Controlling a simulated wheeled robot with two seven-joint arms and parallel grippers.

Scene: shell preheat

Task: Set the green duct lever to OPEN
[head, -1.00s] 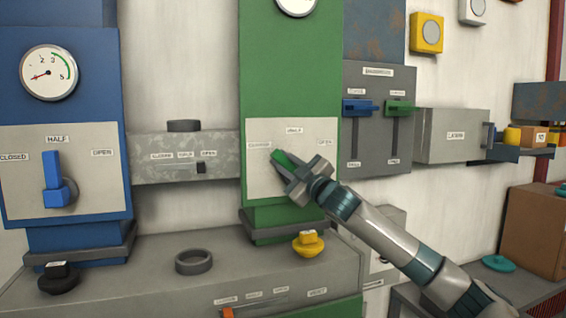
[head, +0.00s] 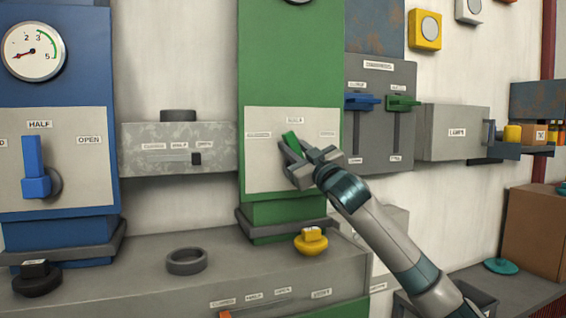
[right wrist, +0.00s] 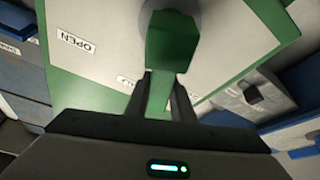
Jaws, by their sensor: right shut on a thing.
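The green duct lever (head: 291,141) sits on the pale plate (head: 262,176) of the green duct in the head view. It points up and slightly left, close to the middle HALF label (head: 295,121). The OPEN label (head: 328,134) is to its right, and the left label is too blurred to read. My right gripper (head: 299,156) is shut on the lever. In the right wrist view the lever's green block (right wrist: 172,42) stands between and beyond my fingers (right wrist: 168,97). The lever's pivot is mostly hidden by my gripper. My left gripper is not in view.
The blue duct with its upright blue lever (head: 34,170) is at the left. A grey slider box (head: 180,135) sits between the ducts. A yellow knob (head: 311,240) is below the green plate. A grey panel with two sliders (head: 379,144) is close on the right.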

